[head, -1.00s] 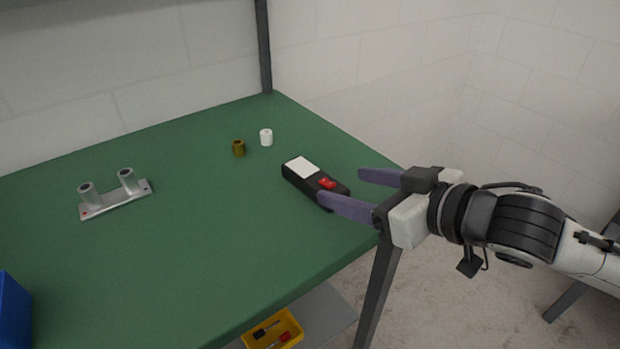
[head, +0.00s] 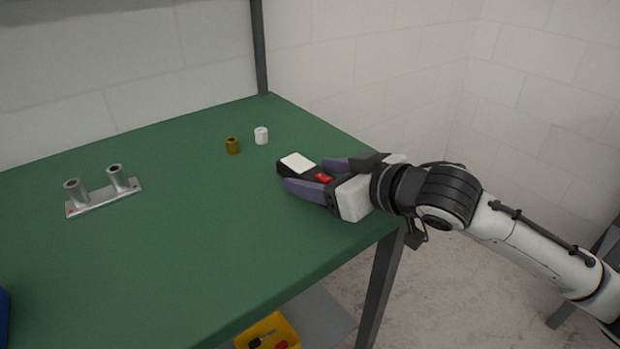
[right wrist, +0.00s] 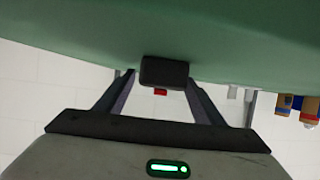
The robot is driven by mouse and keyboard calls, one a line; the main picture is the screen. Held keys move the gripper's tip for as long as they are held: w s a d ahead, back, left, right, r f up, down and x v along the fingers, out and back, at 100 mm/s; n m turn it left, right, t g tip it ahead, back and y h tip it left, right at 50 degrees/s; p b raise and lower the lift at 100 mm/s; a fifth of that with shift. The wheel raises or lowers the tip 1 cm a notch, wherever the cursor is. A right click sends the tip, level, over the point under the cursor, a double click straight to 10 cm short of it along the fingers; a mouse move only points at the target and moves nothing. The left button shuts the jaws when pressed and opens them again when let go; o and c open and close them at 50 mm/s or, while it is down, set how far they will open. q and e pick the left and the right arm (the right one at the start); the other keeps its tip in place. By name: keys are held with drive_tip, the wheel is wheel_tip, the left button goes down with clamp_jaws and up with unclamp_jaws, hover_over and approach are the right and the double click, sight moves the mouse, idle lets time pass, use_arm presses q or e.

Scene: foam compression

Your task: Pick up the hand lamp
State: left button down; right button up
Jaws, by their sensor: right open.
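The hand lamp (head: 297,163) is a black block with a white panel and a red switch. It lies on the green table near the right edge in the head view. My right gripper (head: 309,175) is open, with its purple fingers on either side of the lamp's near part. In the right wrist view the lamp's dark end (right wrist: 164,72) shows between the two fingers, with a bit of red below it. I cannot tell whether the fingers touch it. My left gripper is not in view.
A yellow bin (head: 268,332) with tools sits on the lower shelf. A grey post rises at the table's back corner.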

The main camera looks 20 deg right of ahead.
drive_tip(key=c, duration=1.3)
